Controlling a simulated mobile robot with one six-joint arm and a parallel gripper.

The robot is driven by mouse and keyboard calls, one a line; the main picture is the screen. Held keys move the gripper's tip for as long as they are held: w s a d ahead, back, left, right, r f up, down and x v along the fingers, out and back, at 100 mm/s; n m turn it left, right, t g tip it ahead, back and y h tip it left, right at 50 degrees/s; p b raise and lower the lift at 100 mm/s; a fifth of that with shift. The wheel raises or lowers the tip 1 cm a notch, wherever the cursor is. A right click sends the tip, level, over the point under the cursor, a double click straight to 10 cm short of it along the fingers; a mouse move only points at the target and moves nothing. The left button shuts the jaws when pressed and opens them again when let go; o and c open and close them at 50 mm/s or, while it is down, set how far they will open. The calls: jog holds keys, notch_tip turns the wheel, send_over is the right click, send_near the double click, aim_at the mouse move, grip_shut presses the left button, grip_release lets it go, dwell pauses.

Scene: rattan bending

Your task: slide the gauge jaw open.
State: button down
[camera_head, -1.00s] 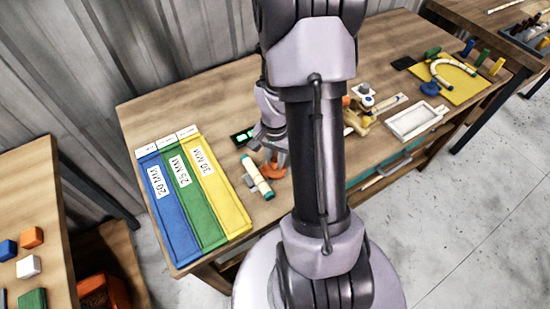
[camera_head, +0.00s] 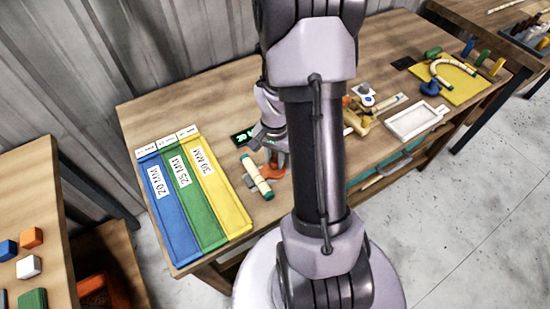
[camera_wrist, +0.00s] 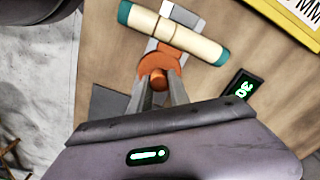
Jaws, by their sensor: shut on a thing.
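The orange gauge jaw (camera_wrist: 160,66) has a round knob and stands in the middle of the wrist view. It also shows in the head view (camera_head: 271,172), partly hidden by my gripper. My gripper (camera_wrist: 158,84) is shut on the knob, one grey finger on each side. A cream rattan piece (camera_wrist: 172,32) with teal ends lies across the gauge just beyond the orange jaw. It also shows in the head view (camera_head: 257,177). The small black gauge display (camera_wrist: 243,87) has green digits that look like 30 in the wrist view.
Blue (camera_head: 170,215), green (camera_head: 197,202) and yellow (camera_head: 222,188) labelled trays lie left of the gauge. A white tray (camera_head: 414,122) and a yellow board (camera_head: 468,88) with a bent rattan piece are to the right. My arm hides the table's middle.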

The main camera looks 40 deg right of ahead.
jog(key=d, duration=0.2)
jog(key=s+d, duration=0.1)
jog(key=d, duration=0.1)
dwell(0.3)
jog(key=c, duration=1.6)
grip_release()
jog(key=o, duration=0.4)
jog(key=shift+d, duration=0.2)
jog(key=shift+c, duration=0.2)
jog(key=shift+a, duration=0.1)
jog(key=shift+r, duration=0.15)
